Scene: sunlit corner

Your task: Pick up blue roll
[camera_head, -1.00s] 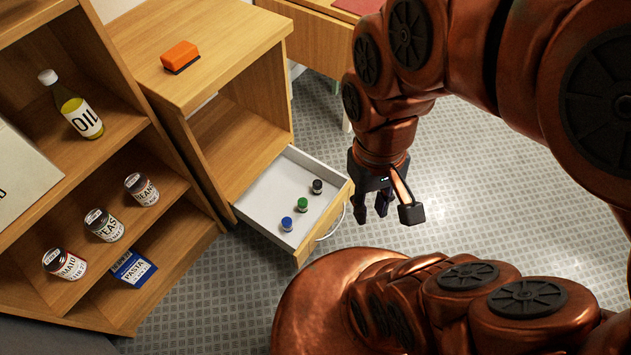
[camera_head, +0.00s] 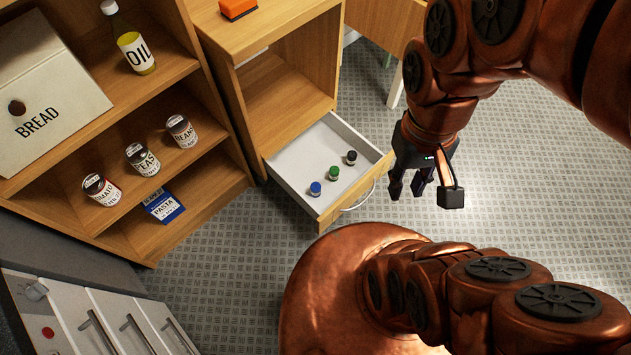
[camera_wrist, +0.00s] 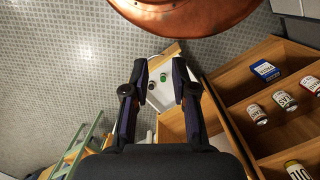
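The blue roll (camera_head: 316,188) is small and stands in the open white-lined drawer (camera_head: 291,163), near its front left. A green roll (camera_head: 334,173) and a black roll (camera_head: 351,157) stand in a line beside it. My gripper (camera_head: 407,190) hangs to the right of the drawer in the head view, apart from the rolls. In the wrist view its two fingers (camera_wrist: 160,68) are spread, with nothing held. The green roll (camera_wrist: 163,77) shows between them there. I cannot make out the blue roll in that view; a finger may hide it.
The drawer's cabinet (camera_head: 258,70) has an orange block (camera_head: 238,8) on top. A shelf unit (camera_head: 110,100) at left holds an oil bottle (camera_head: 134,45), several jars and a pasta box (camera_head: 163,206). Tiled floor is open at right.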

